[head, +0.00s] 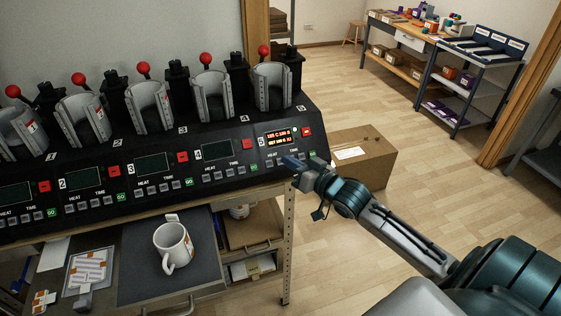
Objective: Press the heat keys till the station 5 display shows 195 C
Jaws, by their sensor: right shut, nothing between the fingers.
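The mug press (120,190) is a long black console with several stations, each with a clamp, a display and small keys. The station 5 display (277,136) at the right end is lit with orange characters, too small to read surely. The other displays are dark. My right gripper (289,161) is shut and empty, with its tips over the station 5 key row. The heat keys (268,162) of station 5 are partly visible just left of the tips. I cannot tell whether the tips touch a key. My left gripper is out of view.
A white mug (172,246) stands on a dark mat (135,285) on the lower shelf in front of the press. A cardboard box (375,160) is on the floor to the right. A workbench and rack (480,60) stand at the back right.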

